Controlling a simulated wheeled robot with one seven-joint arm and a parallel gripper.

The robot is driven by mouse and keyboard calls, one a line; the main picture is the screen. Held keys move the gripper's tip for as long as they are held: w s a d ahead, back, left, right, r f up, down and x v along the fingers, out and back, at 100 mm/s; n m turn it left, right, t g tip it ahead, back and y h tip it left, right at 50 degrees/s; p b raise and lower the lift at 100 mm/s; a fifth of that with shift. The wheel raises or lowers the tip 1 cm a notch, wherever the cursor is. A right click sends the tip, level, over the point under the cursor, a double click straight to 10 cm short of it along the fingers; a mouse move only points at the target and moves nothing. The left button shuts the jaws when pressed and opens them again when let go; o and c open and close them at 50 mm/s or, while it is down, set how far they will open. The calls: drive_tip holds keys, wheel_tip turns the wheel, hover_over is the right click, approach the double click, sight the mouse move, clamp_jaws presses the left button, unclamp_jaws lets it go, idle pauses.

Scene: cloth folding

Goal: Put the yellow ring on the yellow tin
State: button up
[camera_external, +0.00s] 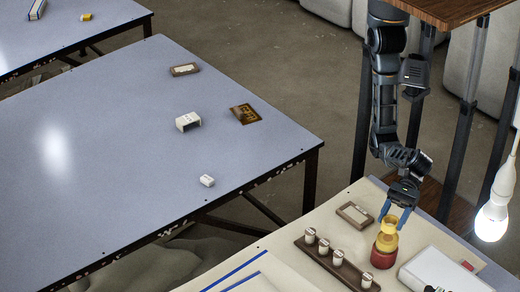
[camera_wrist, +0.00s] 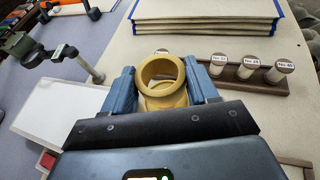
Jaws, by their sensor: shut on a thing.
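My gripper (camera_external: 392,211) has blue fingers and is shut on the yellow ring (camera_external: 390,222), above the right-hand table. In the wrist view the ring (camera_wrist: 161,71) sits upright between the two blue fingers (camera_wrist: 161,86), with its round opening showing. Directly below it in the outside view is the yellow tin (camera_external: 386,242), a deeper yellow, on top of a red tin (camera_external: 383,259). The ring is very close to the tin; whether they touch I cannot tell. In the wrist view the tin is mostly hidden by the ring and gripper.
A lit bulb (camera_external: 492,219) hangs at the right.

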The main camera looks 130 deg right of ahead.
sight(390, 236)
drive_tip(key=shift+a+f+b, duration=0.15)
drive_tip(key=shift+f+b, duration=0.3)
drive_tip(key=shift+f, duration=1.6)
drive_tip(key=shift+f, duration=0.1)
drive_tip(key=o, duration=1)
drive_tip(key=shift+s+r, duration=0.2)
drive_tip(key=shift+s, duration=0.05)
drive_tip(key=p+v, duration=0.1)
drive_tip(key=v, duration=1)
drive_tip(key=shift+s+r, duration=0.1)
drive_tip(key=shift+s, duration=0.15)
